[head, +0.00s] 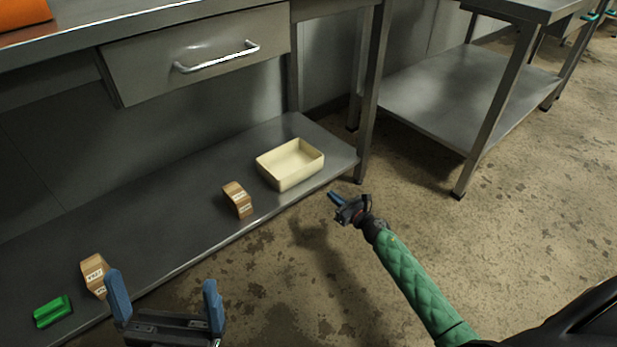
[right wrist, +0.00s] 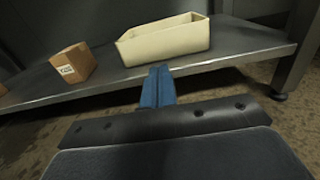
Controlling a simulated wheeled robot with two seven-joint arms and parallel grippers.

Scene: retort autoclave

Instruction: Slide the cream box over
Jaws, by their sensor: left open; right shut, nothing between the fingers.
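The cream box (head: 290,165) is an open-topped tray-like box on the lower shelf of the steel table, near the shelf's right end. It also shows in the right wrist view (right wrist: 164,44), just beyond my right fingertips. My right gripper (head: 333,197) is shut and empty, off the shelf's front edge, to the lower right of the box. In the right wrist view its blue fingers (right wrist: 158,72) are together and point towards the box; I cannot tell whether they touch it. My left gripper (head: 163,283) is open and empty at the lower left, in front of the shelf.
A brown carton (head: 238,200) stands left of the cream box on the lower shelf (head: 165,215). Another brown carton (head: 94,274) and a green object (head: 52,311) are further left. A table leg (head: 368,110) stands right of the box. A drawer (head: 200,55) hangs above.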

